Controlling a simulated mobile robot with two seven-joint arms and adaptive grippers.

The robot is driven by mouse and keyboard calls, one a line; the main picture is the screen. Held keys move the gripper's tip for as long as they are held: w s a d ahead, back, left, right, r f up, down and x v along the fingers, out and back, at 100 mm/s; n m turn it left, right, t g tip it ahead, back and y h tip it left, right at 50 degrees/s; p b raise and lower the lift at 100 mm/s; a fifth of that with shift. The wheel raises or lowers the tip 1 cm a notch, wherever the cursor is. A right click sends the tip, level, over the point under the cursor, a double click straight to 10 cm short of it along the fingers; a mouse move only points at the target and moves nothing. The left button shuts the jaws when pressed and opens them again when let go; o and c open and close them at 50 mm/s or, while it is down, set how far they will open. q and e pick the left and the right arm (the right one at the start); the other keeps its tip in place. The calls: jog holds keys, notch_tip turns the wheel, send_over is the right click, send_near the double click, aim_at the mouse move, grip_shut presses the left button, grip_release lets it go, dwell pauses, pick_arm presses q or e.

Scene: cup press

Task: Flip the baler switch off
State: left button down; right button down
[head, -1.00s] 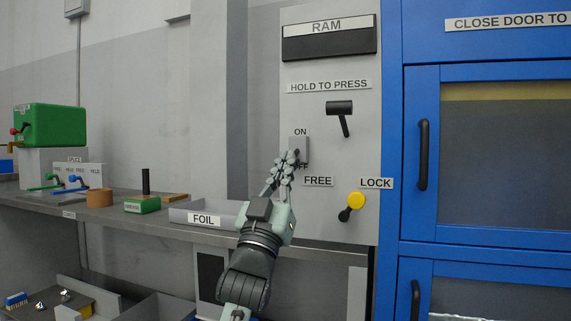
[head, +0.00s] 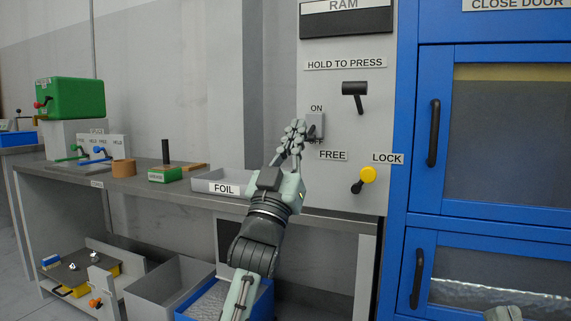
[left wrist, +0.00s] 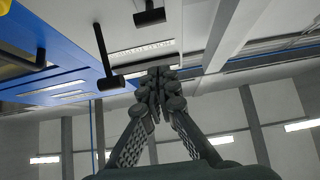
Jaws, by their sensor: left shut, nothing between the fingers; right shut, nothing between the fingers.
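The baler switch (head: 317,122) is a grey rocker on the light grey panel, with ON above it and OFF below it. My left gripper (head: 297,127) is shut and empty. Its fingertips are at the switch's left side and cover part of it and of the OFF label. I cannot tell whether they touch it or which way the rocker is tipped. In the left wrist view, the shut fingers (left wrist: 160,78) reach up to the panel face. A pale part of my right gripper (head: 503,313) shows at the bottom edge; its fingers are hidden.
Above the switch is a black press lever (head: 355,94). A blue door cabinet (head: 500,140) stands to the right. A blue bin (head: 262,302) stands underneath.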

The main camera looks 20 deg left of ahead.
pick_arm(q)
jog(key=s+f, duration=0.3)
jog(key=f, duration=0.4)
jog(key=shift+s+a, duration=0.15)
jog(key=shift+s, duration=0.15)
pick_arm(e)
jog(key=shift+d+r+t, duration=0.1)
jog(key=shift+d+t, duration=0.05)
jog(key=shift+t, duration=0.15)
